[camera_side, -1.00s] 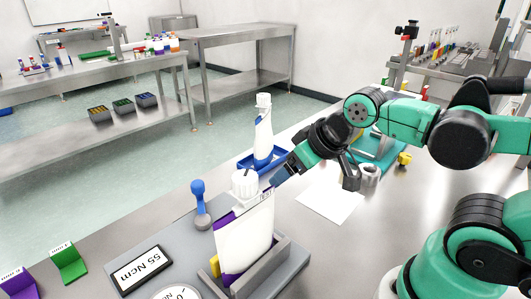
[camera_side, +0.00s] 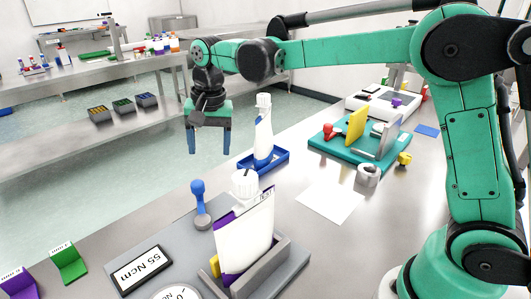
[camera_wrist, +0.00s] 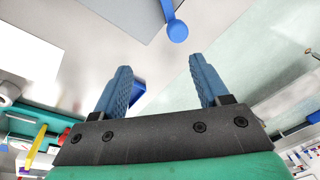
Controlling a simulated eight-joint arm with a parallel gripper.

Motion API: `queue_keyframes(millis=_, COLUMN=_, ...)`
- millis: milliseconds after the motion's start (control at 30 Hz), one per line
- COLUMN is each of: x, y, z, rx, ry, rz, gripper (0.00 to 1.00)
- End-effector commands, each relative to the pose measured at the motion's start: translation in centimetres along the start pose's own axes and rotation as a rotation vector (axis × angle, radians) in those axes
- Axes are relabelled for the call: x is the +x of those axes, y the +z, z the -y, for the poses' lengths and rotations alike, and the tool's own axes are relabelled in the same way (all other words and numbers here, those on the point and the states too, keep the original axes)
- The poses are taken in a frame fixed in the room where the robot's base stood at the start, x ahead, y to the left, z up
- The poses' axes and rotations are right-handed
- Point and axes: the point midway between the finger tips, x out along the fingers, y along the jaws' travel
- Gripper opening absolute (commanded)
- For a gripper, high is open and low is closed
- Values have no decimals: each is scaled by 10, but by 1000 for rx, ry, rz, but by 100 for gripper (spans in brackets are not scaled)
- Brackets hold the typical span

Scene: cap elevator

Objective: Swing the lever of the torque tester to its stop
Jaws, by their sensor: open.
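The torque tester is a grey base plate (camera_side: 170,232) with a "55 Ncm" display (camera_side: 141,269) and a dial (camera_side: 178,293) partly cut off. Its lever (camera_side: 199,195) has a blue knob and stands roughly upright at the plate's back edge. The blue knob (camera_wrist: 177,31) also shows in the wrist view, beyond the fingertips and slightly right of the middle between them. My gripper (camera_side: 209,152) points down, open and empty, above the lever and apart from it. Its blue fingers (camera_wrist: 160,68) are spread in the wrist view. A white pouch (camera_side: 244,236) with a white cap (camera_side: 245,183) stands upright in the tester's holder.
A white spray bottle (camera_side: 263,135) stands in a blue tray (camera_side: 280,158) behind the tester. Purple (camera_side: 17,283) and green (camera_side: 68,263) stands are at the left. A paper sheet (camera_side: 330,200) and a teal fixture (camera_side: 325,148) lie to the right.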

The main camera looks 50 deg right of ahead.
Motion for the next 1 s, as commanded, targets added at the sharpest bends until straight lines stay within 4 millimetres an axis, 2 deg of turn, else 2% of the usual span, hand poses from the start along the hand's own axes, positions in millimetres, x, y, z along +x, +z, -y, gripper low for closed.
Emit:
queue_keyframes(millis=100, x=23, y=-5, z=19, rx=102, ry=54, rz=46, gripper=68)
queue_keyframes(millis=300, x=45, y=-5, z=32, rx=203, ry=110, rz=81, gripper=68)
queue_keyframes(millis=467, x=58, y=-4, z=32, rx=221, ry=120, rz=86, gripper=68)
queue_keyframes(millis=733, x=94, y=-1, z=28, rx=219, ry=119, rz=86, gripper=68)
queue_keyframes(millis=1000, x=104, y=0, z=27, rx=219, ry=118, rz=85, gripper=68)
